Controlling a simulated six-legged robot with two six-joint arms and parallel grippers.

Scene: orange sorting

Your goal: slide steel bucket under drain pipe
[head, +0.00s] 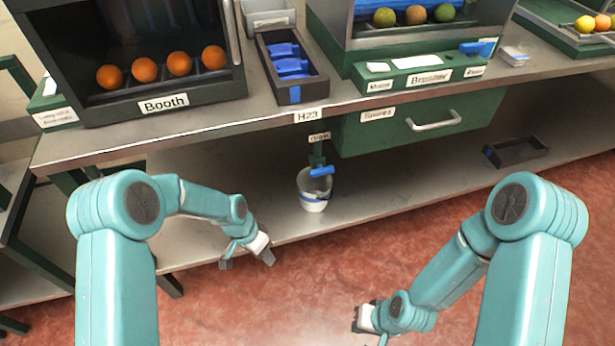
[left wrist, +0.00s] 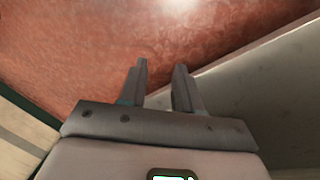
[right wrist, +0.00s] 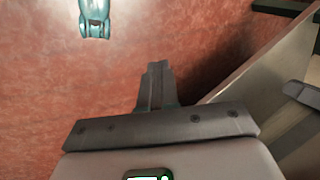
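A pale steel bucket (head: 313,204) with a blue band stands upright on the lower shelf, below the small label under the bench. The green drain pipe (head: 317,158) with its blue tap handle (head: 322,171) comes down there and overlaps the bucket's mouth in the head view. I cannot tell whether the outlet is exactly over the opening. My left gripper (head: 247,260) is open and empty, left of and nearer than the bucket, by the lower shelf's front edge. My right gripper (head: 362,326) is shut with nothing visible in it, over the red floor, well apart from the bucket. Neither wrist view shows the bucket.
The lower shelf (head: 240,180) is bare left of the bucket. A green drawer unit (head: 460,115) hangs to the right under the bench, and a dark tray (head: 516,152) lies on the shelf farther right. The booth with oranges (head: 145,70) stands on the bench top.

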